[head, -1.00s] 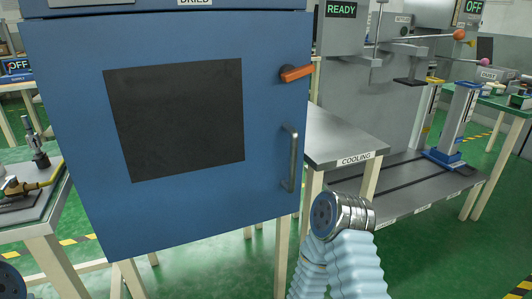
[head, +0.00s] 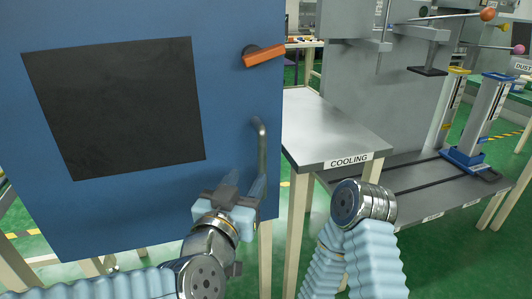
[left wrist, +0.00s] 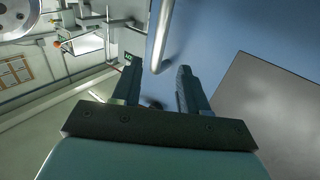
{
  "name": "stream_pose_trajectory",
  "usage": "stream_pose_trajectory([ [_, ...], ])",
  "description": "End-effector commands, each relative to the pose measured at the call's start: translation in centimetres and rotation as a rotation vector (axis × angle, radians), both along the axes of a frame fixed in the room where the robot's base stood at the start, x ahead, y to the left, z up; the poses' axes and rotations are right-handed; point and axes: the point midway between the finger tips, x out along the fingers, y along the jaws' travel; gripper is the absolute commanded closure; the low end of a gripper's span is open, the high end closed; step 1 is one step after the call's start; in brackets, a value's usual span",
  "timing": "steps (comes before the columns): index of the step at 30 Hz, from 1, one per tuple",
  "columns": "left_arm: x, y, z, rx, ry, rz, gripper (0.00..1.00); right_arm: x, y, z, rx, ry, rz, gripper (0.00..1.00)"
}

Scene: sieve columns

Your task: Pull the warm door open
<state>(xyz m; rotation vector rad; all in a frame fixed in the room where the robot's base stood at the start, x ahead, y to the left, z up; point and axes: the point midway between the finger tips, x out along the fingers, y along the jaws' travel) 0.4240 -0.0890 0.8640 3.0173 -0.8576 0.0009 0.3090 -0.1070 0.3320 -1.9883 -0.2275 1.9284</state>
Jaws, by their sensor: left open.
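The blue cabinet door (head: 225,130), with a dark window panel (head: 120,105), looks shut. Its grey vertical bar handle (head: 262,145) is near the right edge. My left gripper (head: 244,184) is open at the handle's lower part; its hand hides the lower end. In the left wrist view the handle (left wrist: 160,35) comes down between the two open fingers (left wrist: 158,85), apart from both as far as I can see. An orange lever (head: 264,55) sits above the handle, tilted slightly up to the right. My right arm is in the head view, but its gripper is not.
A grey table labelled COOLING (head: 335,130) stands just right of the cabinet, near the handle side. Behind it is a grey machine (head: 390,100) with rods and coloured knobs. Green floor shows below the cabinet and between the table legs.

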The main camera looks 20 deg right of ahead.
Motion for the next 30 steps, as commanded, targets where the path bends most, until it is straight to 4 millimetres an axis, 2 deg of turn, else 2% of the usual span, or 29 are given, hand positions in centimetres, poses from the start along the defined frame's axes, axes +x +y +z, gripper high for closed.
stream_pose_trajectory([
  [9,6.3,-3.9,0.0,0.004,0.000,0.002,0.57,0.0,0.0,0.3,0.000,0.000,0.000,1.00],
  [15,8.7,-5.4,-0.1,0.003,0.002,0.001,0.57,0.0,0.0,0.5,0.000,0.000,0.000,1.00],
  [27,9.4,-5.8,-0.1,0.002,0.001,-0.001,0.57,0.0,0.0,0.6,0.000,0.000,0.000,1.00],
  [30,9.4,-5.8,-0.1,0.002,0.001,-0.001,0.72,0.0,0.0,0.6,0.000,0.000,0.000,1.00],
])
